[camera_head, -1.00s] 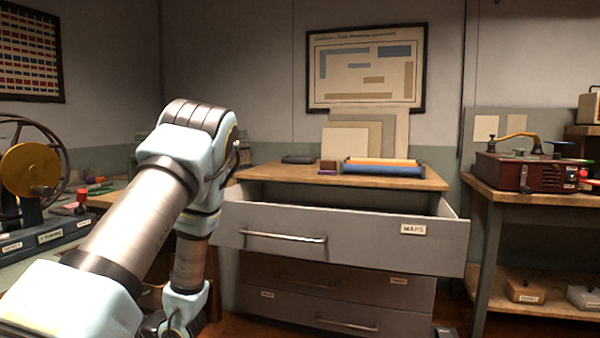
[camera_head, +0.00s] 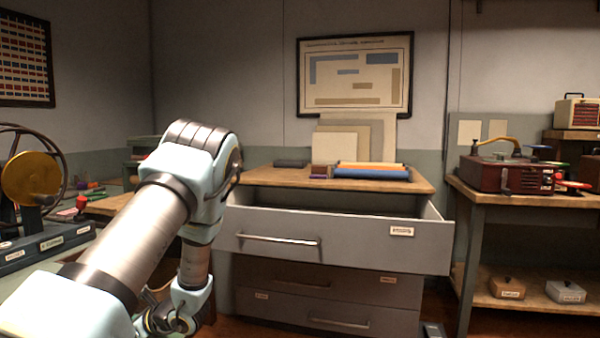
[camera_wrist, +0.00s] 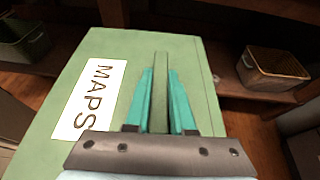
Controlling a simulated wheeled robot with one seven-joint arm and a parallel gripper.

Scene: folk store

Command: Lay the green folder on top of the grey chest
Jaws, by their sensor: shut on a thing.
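The green folder (camera_wrist: 97,60) fills much of the wrist view, with a white "MAPS" label on it. My gripper (camera_wrist: 161,75) is shut on a raised green strip of the folder, between its two teal fingers. In the head view my gripper (camera_head: 168,322) is low at the lower left, and the folder cannot be made out there. The grey chest (camera_head: 320,298) stands in the middle, with its top drawer (camera_head: 350,240) pulled out toward me. Its wooden top (camera_head: 265,178) bears a dark box, small blocks and coloured rolls, with bare wood along the front.
A blue roll (camera_head: 370,174) and an orange roll (camera_head: 372,166) lie on the chest top. A workbench (camera_head: 520,206) with a red machine stands to the right. A wheel machine (camera_head: 40,180) is at the left.

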